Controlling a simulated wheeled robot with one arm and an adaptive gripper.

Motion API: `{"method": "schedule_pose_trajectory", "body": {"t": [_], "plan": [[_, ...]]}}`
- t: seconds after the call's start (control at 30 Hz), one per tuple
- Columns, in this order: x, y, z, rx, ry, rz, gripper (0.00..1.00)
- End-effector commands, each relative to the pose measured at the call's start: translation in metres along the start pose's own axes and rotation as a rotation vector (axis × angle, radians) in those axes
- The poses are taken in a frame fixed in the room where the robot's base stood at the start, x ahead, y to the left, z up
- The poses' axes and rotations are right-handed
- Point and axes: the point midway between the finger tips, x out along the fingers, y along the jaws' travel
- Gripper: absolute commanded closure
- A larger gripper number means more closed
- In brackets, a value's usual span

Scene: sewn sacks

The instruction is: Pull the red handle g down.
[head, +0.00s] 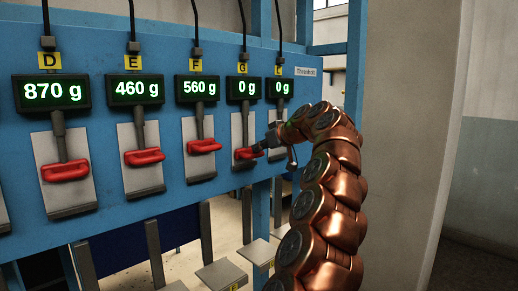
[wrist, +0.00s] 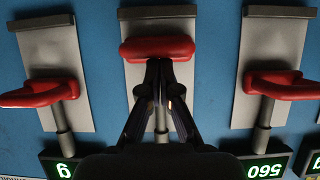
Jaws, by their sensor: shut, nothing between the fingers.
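The red handle g (head: 246,154) is on a grey plate under the yellow G label (head: 242,68). It sits lower on its plate than the neighbouring handles do on theirs. Its display (head: 243,88) reads 0 g. In the wrist view, which is upside down, the handle (wrist: 157,47) is in the middle, near the plate's lower end. My gripper (head: 262,148) is shut and empty. Its fingertips (wrist: 159,66) are at the handle's upper edge, in front of the stem. I cannot tell if they touch it. My fingers partly hide the stem.
Red handles D (head: 65,171), E (head: 144,156) and F (head: 204,146) are to the left on the blue panel (head: 100,112). Another station with a 0 g display (head: 279,88) is at the right, partly hidden by my arm. Grey plates (head: 221,274) are below.

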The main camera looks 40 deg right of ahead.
Motion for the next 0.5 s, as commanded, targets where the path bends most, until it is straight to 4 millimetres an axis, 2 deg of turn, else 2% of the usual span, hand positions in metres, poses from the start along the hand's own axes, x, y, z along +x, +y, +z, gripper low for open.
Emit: {"method": "schedule_pose_trajectory", "body": {"t": [0.03,0.27,0.5], "plan": [[0.004,0.000,0.007,0.004,-0.016,-0.006,1.00],[0.004,0.000,0.007,0.005,-0.019,-0.008,1.00],[-0.002,-0.001,-0.014,0.003,-0.018,-0.008,1.00]]}}
